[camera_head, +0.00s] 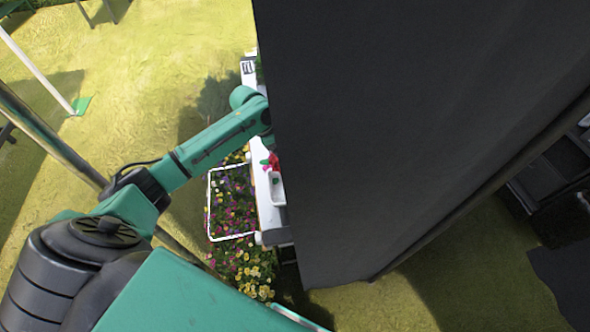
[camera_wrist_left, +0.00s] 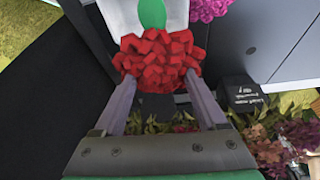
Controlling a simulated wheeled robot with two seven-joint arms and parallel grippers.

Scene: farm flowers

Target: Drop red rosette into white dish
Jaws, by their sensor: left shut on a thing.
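The red rosette (camera_wrist_left: 158,60) is between the fingers of my left gripper (camera_wrist_left: 160,82), which is shut on it in the left wrist view. A white dish (camera_wrist_left: 112,12) with a green oval in it lies beyond the rosette at the top of that view. In the head view the red rosette (camera_head: 274,159) shows as a small red patch at the dark panel's edge, just above the white dish (camera_head: 279,195). The gripper's fingers are hidden behind the panel there. I cannot tell the height of the rosette over the dish. My right gripper is in neither view.
A large dark panel (camera_head: 400,120) covers much of the head view and hides most of the white table (camera_head: 267,212). A white-framed flower bed (camera_head: 232,205) lies left of the table. Pink flowers (camera_wrist_left: 208,8) and a small black sign (camera_wrist_left: 242,95) show in the wrist view.

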